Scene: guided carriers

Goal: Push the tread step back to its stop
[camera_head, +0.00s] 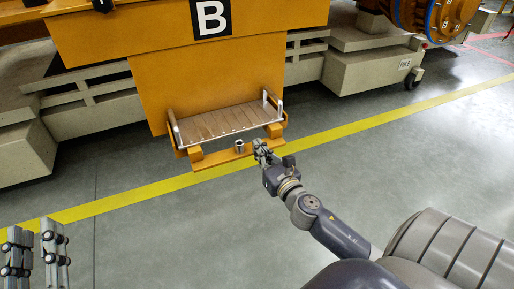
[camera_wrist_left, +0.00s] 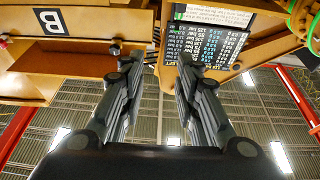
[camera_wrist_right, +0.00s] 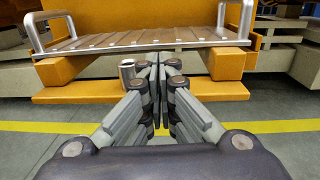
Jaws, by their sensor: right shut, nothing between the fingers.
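The tread step (camera_head: 215,124) is a slatted grey-brown board with a silver front edge and a silver rail at each end. It juts out from the orange carrier (camera_head: 160,85) marked B, above an orange lower bar (camera_head: 222,156). The step (camera_wrist_right: 140,40) also fills the top of the right wrist view. My right gripper (camera_head: 261,146) is shut and empty, close in front of the step's front, right of a short silver post (camera_head: 240,147). I cannot tell whether its tips (camera_wrist_right: 157,65) touch anything. My left gripper (camera_head: 35,243) is open and empty, far left of the step.
The silver post (camera_wrist_right: 127,70) stands on the lower bar. Two orange blocks (camera_wrist_right: 227,63) sit under the step's ends. A yellow floor line (camera_head: 350,130) runs beneath. The grey floor in front is clear. A panel of printed labels (camera_wrist_left: 205,45) shows in the left wrist view.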

